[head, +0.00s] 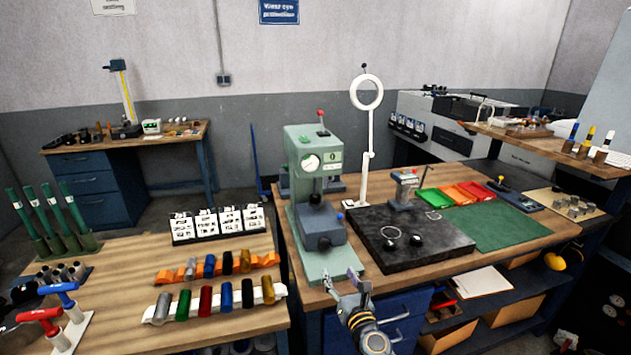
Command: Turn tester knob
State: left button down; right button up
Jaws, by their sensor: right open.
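The tester is a pale green bench machine (303,150) with a round white dial (310,163) on its upright head. A red ball-topped lever (320,115) stands on top of the head. A dark round knob (314,198) sits under the head, above a blue-grey block on the green base. I cannot tell for sure which of these is the tester knob. My right gripper (346,277) is open and empty, at the front end of the green base, below and in front of the dark knob and apart from it. My left gripper is out of view.
A black plate (435,250) with small round parts lies right of the tester, with a white ring-lamp stand (369,150) behind it. Racks of coloured cylinders (222,300) stand on the left bench. A green mat (490,228) is mostly clear.

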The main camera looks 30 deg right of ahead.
aim_at(325, 246)
jog(key=shift+w+d+f+n, duration=0.1)
jog(key=shift+w+f+n, duration=0.1)
jog(key=shift+w+n, duration=0.3)
jog(key=shift+w+d+f+n, duration=0.15)
jog(key=shift+w+n, duration=0.15)
jog(key=shift+n, duration=0.3)
jog(key=x, duration=1)
jog(key=shift+w, duration=0.2)
